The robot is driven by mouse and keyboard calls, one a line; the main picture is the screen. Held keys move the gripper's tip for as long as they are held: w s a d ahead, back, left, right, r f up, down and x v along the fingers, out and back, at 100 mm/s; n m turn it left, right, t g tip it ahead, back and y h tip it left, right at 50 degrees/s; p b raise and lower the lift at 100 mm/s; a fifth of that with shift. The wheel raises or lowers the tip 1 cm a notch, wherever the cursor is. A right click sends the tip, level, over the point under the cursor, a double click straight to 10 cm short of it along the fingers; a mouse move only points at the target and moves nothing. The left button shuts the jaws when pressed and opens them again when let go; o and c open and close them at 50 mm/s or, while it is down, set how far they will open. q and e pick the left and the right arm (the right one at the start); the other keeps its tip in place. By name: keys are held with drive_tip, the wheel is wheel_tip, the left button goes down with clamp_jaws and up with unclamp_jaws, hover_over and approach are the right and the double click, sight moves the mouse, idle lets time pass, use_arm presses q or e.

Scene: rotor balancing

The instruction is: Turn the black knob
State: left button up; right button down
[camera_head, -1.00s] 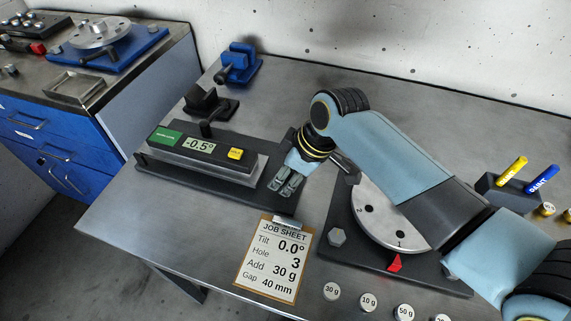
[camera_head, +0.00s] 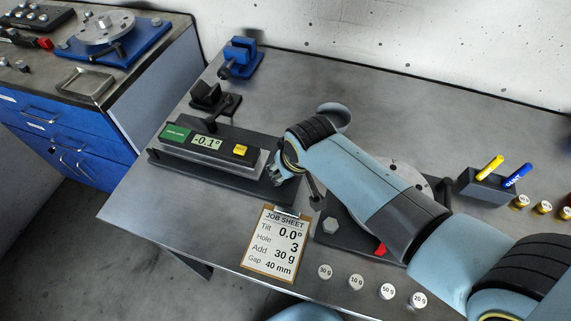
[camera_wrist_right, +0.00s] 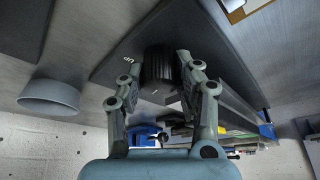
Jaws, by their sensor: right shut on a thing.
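The black knob (camera_wrist_right: 157,68) shows ribbed in the right wrist view, between the fingers of my right gripper (camera_wrist_right: 163,85), which is shut on it. In the head view my right gripper (camera_head: 279,174) is at the right end of the dark levelling base (camera_head: 171,161), and the knob is hidden there. The level box on this base has a display (camera_head: 207,141) reading -0.1°. The job sheet (camera_head: 275,244) lists Tilt 0.0°, Hole 3, Add 30 g, Gap 40 mm. My left gripper is out of view.
The rotor disc (camera_head: 408,178) is partly hidden behind my right arm. Several round weights (camera_head: 356,282) stand along the front. A pen holder (camera_head: 486,188) is at the right. A blue vise (camera_head: 240,60) stands at the back. Bare table lies behind my right arm.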

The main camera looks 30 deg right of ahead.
idle(0.5)
drive_tip(key=c, duration=0.9)
unclamp_jaws()
drive_tip(key=shift+c, duration=0.2)
drive_tip(key=v, duration=1.2)
drive_tip(key=shift+s+a, duration=0.1)
